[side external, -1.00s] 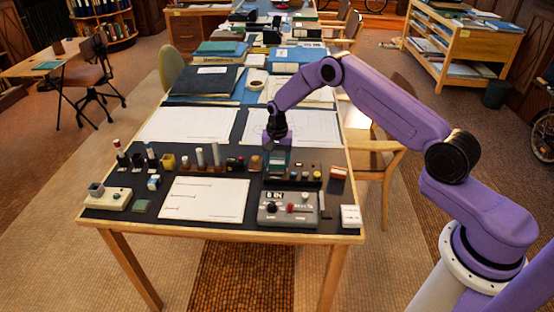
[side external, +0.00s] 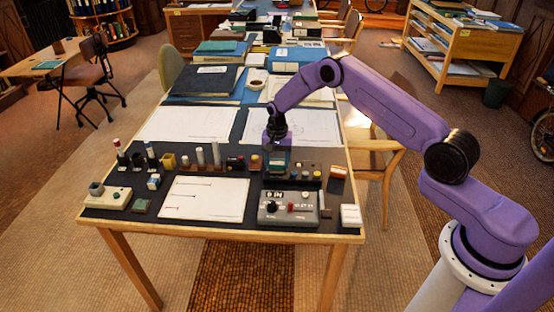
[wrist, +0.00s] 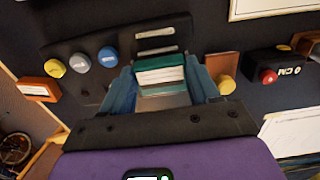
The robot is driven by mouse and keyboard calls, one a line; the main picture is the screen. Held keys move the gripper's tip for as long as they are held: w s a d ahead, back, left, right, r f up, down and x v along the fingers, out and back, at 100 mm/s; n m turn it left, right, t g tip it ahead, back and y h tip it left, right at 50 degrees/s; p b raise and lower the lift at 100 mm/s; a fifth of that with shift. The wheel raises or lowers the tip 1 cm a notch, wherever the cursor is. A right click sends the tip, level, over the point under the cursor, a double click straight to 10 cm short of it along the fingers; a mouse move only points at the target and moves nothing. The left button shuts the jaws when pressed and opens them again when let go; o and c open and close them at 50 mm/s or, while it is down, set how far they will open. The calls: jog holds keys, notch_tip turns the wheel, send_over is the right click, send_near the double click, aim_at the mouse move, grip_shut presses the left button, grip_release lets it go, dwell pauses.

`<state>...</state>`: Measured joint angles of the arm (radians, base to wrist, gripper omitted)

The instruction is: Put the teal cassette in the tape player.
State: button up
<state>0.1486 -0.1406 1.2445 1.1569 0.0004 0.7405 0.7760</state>
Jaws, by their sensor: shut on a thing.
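The teal cassette (wrist: 160,68), with a white label band, is between the two fingers of my gripper (wrist: 162,88) in the wrist view. The gripper is shut on it. In the side view my gripper (side external: 277,145) points down over the back of the small dark unit, with the teal cassette (side external: 277,159) below it. The dark unit with slots and coloured knobs (wrist: 125,45) looks like the tape player; its two pale slots lie just beyond the cassette. I cannot tell whether the cassette touches it.
A grey device (side external: 288,208) with a dial stands in front of the unit. An orange box (side external: 338,173) and a white box (side external: 350,216) are to the right. A rack of small items (side external: 205,166) is to the left. A white sheet (side external: 204,199) lies clear at the front.

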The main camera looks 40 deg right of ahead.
jog(key=shift+f, duration=0.3)
dwell(0.5)
jog(key=o, duration=1.3)
jog(key=shift+r, duration=3.5)
